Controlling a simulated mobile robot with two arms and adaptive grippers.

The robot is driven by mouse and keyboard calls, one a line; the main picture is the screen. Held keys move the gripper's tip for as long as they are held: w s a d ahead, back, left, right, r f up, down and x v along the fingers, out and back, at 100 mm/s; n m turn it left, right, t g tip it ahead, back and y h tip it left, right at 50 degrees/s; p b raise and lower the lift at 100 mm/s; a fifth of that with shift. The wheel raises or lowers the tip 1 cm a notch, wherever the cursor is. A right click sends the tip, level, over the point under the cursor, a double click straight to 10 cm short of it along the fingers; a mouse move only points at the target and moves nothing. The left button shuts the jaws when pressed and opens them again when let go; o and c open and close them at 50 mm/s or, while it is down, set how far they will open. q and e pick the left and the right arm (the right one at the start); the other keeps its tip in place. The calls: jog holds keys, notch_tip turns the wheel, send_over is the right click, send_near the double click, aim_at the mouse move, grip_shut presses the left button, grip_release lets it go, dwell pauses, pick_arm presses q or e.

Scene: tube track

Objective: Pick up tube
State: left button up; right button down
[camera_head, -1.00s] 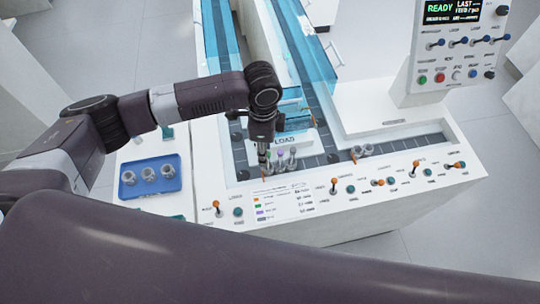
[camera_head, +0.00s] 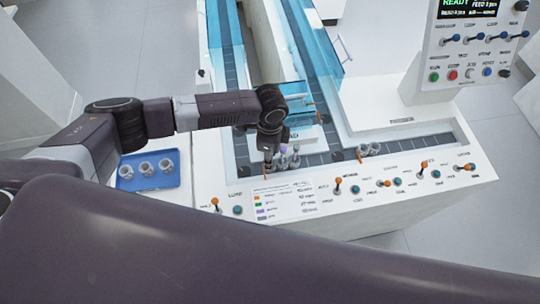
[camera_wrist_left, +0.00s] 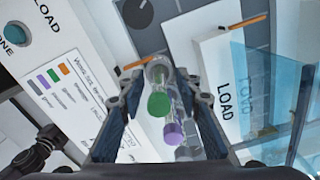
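My left gripper (camera_head: 270,162) is low over the near-left corner of the conveyor track. In the left wrist view its two fingers (camera_wrist_left: 162,98) stand apart, with a green-capped tube (camera_wrist_left: 158,103) and a purple-capped tube (camera_wrist_left: 173,133) showing between them. A grey-capped tube (camera_wrist_left: 187,153) is partly hidden behind these. I see no clear contact on the green-capped tube. In the head view, the purple-capped tube (camera_head: 284,150) and another tube (camera_head: 295,158) stand just right of the gripper. My right gripper is not in view.
A blue tray (camera_head: 148,183) with 3 clear cups or holders is at the left. Grey tubes (camera_head: 370,149) stand farther right on the track (camera_head: 420,144). A row of orange switches and teal buttons lines the front panel. Blue transparent covers (camera_head: 318,45) flank the lanes.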

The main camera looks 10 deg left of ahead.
pick_arm(q)
jog(key=shift+f, duration=0.4)
jog(key=shift+c, duration=0.2)
jog(key=c, duration=0.7)
grip_shut()
